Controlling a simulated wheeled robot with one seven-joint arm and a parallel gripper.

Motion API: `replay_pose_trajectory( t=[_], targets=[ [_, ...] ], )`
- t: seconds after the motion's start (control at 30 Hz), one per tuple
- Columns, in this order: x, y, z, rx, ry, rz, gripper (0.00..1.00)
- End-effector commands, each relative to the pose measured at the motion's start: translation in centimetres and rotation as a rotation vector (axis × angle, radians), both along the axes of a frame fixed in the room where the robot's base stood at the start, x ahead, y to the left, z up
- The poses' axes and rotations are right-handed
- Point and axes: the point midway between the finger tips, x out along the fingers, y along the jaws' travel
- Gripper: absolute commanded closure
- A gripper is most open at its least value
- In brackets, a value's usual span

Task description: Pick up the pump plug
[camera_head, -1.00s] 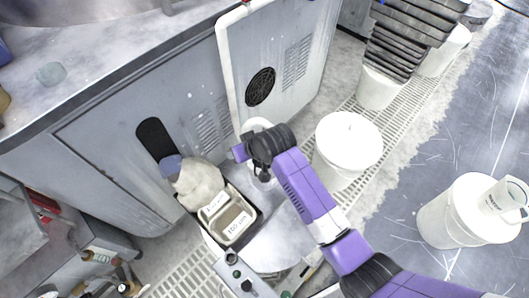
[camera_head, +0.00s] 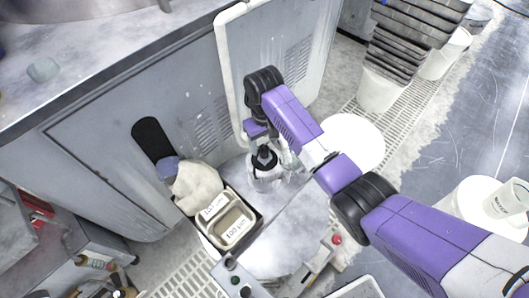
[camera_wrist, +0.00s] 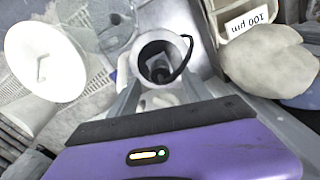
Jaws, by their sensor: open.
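In the wrist view, a dark plug-like piece with a black cord (camera_wrist: 160,68) sits inside a white round cup (camera_wrist: 146,46). I take this dark piece to be the pump plug, but its exact shape is hard to tell. My gripper (camera_wrist: 161,88) is open, with its grey fingers spread to either side of the near part of the cup. Nothing is seen between the fingertips as held. In the head view, the white cup (camera_head: 266,176) stands beneath my wrist, and my arm hides part of it.
Left of the cup, a tray (camera_head: 260,220) holds small labelled bins, and a pale lumpy bag (camera_head: 197,187) lies beside it. A white lidded bucket (camera_head: 357,140) stands to the right. An open grey cabinet door (camera_head: 285,50) stands behind. Dark stacked trays (camera_head: 410,40) are at upper right.

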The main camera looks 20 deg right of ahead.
Motion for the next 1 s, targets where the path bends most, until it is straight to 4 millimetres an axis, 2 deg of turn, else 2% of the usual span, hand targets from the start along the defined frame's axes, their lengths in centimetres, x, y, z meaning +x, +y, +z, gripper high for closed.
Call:
replay_pose_trajectory(
  t=[0.03,0.2,0.53,0.57,0.83,1.0],
  targets=[
    [-0.3,0.0,-1.1,-0.001,0.004,0.000,0.43],
    [-0.3,0.0,-3.3,0.001,0.002,0.001,0.43],
    [-0.3,0.0,-3.9,0.001,-0.001,0.000,0.43],
    [-0.3,0.0,-3.9,0.001,-0.001,0.000,0.47],
    [-0.3,0.0,-3.9,0.000,-0.001,0.000,1.00],
    [-0.3,0.0,-3.9,0.000,-0.001,0.000,1.00]
  ],
)
